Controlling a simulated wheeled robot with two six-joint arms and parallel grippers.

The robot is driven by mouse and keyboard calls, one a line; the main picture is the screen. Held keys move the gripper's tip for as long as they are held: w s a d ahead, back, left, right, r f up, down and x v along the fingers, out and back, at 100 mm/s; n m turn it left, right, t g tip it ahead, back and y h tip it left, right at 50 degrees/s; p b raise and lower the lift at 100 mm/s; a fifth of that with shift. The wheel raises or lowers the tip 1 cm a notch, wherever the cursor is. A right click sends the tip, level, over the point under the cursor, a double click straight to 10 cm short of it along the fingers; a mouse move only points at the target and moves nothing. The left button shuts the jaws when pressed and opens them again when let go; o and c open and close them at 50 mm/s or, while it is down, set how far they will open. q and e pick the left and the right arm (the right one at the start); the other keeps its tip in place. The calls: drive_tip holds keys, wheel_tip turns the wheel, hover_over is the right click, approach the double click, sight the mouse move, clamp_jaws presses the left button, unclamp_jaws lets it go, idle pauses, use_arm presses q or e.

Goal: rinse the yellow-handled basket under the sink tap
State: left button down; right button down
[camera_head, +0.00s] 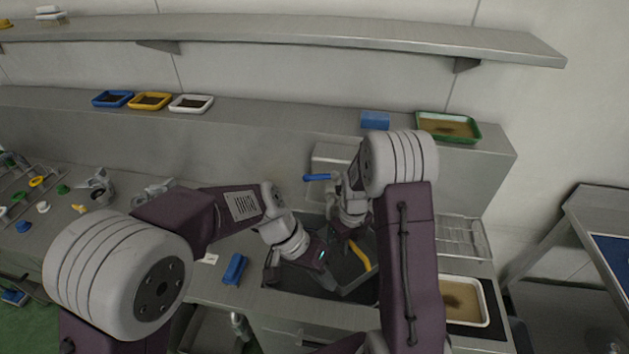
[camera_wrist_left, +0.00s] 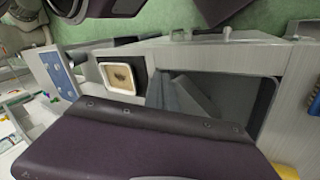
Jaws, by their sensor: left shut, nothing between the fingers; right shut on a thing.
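The yellow handle of the basket (camera_head: 361,255) shows inside the dark sink basin (camera_head: 273,279). The rest of the basket is mostly hidden by my arms. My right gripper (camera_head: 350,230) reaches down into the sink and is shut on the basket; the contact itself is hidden. My left gripper (camera_head: 325,262) is low over the sink, left of the yellow handle, shut and empty. A blue lever (camera_head: 317,177), seemingly the tap's, stands behind the sink; the spout is hidden. The sink also shows in the left wrist view (camera_wrist_left: 268,100).
A blue block (camera_head: 235,268) lies on the counter left of the sink. A white tray with brown contents (camera_head: 484,318) and a wire rack (camera_head: 462,237) are at right. The back ledge holds small trays (camera_head: 150,101), a blue block (camera_head: 375,121) and a green tray (camera_head: 476,133).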

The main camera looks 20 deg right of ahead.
use_arm(q)
drive_tip(key=w+a+m+t+y, duration=0.2)
drive_tip(key=w+m+t+y, duration=0.1)
drive_tip(key=m, duration=0.1)
drive_tip(key=m+t, duration=0.7)
drive_tip(key=t, duration=0.3)
approach(313, 179)
drive_tip(key=a+x, duration=0.1)
drive_tip(key=x, duration=0.5)
drive_tip(key=shift+w+d+f+g+h, duration=0.3)
drive_tip(key=shift+d+g, duration=0.1)
drive_tip(key=shift+d, duration=0.1)
drive_tip(key=shift+r, duration=0.1)
